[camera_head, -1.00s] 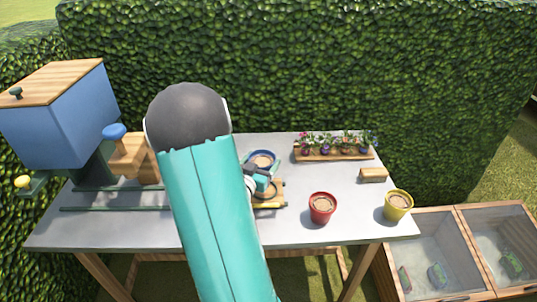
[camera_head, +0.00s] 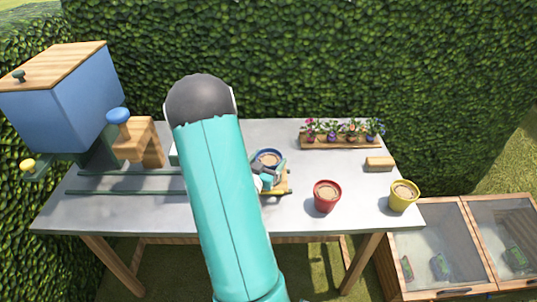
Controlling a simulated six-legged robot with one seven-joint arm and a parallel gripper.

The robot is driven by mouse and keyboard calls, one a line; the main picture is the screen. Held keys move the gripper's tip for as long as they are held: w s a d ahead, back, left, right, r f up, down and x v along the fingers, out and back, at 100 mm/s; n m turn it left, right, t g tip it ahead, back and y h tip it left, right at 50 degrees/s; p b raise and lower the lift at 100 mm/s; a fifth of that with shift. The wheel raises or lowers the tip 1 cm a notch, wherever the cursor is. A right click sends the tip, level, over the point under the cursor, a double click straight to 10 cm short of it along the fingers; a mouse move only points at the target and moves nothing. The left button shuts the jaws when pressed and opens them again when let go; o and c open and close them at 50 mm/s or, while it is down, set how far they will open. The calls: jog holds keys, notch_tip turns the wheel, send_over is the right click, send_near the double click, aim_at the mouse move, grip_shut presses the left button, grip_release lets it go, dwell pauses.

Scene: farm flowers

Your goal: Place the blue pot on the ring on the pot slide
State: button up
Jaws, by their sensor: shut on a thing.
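The blue pot (camera_head: 269,154), filled with brown soil, is right of my arm near the middle of the table. My gripper (camera_head: 267,173) is shut on its near side. The wooden pot slide (camera_head: 285,187) shows just below and right of the gripper. The pot overlaps the slide's far part in this view; I cannot tell whether it touches it. The gripper and pot hide the ring. Green rails (camera_head: 125,192) run left from behind my arm.
A red pot (camera_head: 327,197) and a yellow pot (camera_head: 404,195) stand to the right. A wooden block (camera_head: 380,164) and a flower tray (camera_head: 340,143) are farther back. A blue hopper (camera_head: 65,105) stands at left. The table's (camera_head: 350,178) right middle is clear.

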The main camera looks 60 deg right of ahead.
jog(key=shift+f, duration=0.3)
